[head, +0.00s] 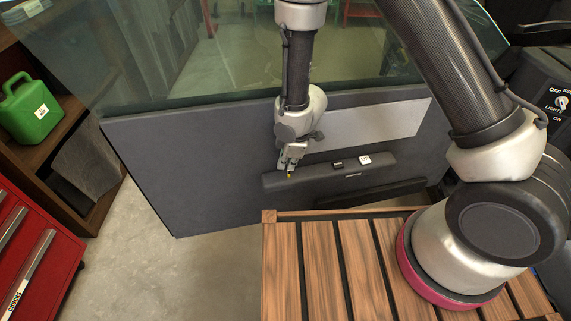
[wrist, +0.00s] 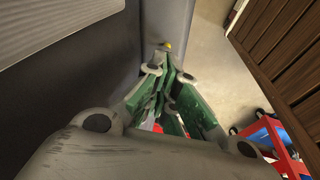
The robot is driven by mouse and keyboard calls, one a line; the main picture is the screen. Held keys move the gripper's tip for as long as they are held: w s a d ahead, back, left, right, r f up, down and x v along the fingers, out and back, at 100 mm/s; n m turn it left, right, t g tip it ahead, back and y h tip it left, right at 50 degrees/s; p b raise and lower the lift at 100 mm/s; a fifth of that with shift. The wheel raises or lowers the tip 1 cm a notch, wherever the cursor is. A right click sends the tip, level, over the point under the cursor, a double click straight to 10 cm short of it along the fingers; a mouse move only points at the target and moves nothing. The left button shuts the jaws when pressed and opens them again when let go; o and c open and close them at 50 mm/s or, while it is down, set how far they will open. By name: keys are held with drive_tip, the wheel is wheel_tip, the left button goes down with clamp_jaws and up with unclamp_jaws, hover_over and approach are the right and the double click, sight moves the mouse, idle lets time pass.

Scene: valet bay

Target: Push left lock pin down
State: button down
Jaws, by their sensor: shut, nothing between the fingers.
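The grey door panel (head: 195,165) stands upright with a dark armrest (head: 410,161) along it. A small yellow tip (head: 290,175), likely the left lock pin, shows at the armrest's left end. It also shows in the wrist view (wrist: 168,45), just past my fingertips. My gripper (head: 288,166) is shut and empty, pointing down right at the yellow tip. The wrist view shows its green fingers (wrist: 167,68) closed together. I cannot tell whether the fingertips touch the tip. The lower part of the pin is hidden.
A black switch (head: 337,164) and a white switch (head: 364,160) sit on the armrest to the right. Window glass (head: 150,60) rises above the panel. A red drawer cabinet (head: 35,245) and a shelf with a green jug (head: 31,110) stand left. The concrete floor between is clear.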

sight(295, 181)
drive_tip(key=shift+d+x, duration=0.2)
drive_tip(key=shift+x, duration=0.85)
drive_tip(key=shift+s+f, duration=0.1)
drive_tip(key=shift+s, duration=0.1)
drive_tip(key=v, duration=1.4)
drive_tip(key=shift+w, duration=0.1)
